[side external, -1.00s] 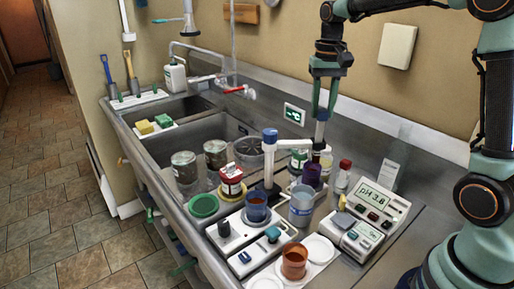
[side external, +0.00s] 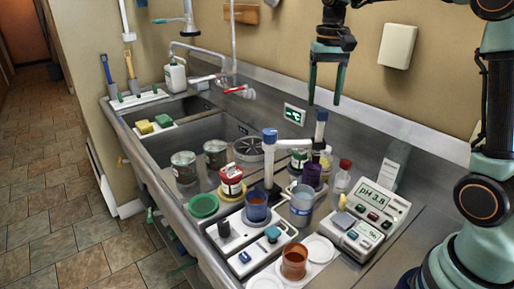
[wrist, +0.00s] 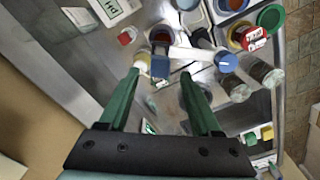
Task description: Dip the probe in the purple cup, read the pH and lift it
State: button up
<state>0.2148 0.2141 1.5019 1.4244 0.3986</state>
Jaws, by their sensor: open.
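The probe (side external: 319,135), with a dark blue cap and pale body, stands upright at the end of a white arm. Its lower end appears to be inside the purple cup (side external: 312,176); the tip is hidden. In the wrist view the blue cap (wrist: 160,67) shows between and beyond my fingertips. The pH meter (side external: 376,205) displays "pH 3.8". My gripper (side external: 324,98) is open and empty, above the probe cap and apart from it. Its two green fingers (wrist: 160,76) also show in the wrist view.
A blue-topped stand (side external: 270,160) carries the white arm. A blue cup (side external: 256,207), a grey-blue cup (side external: 301,205) and an orange cup (side external: 294,262) stand in front. A red-lidded jar (side external: 231,181) is left. The sink (side external: 190,140) lies behind.

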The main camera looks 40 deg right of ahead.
notch_tip(320, 180, up, 9)
jog(key=shift+r, duration=0.2)
dwell(0.8)
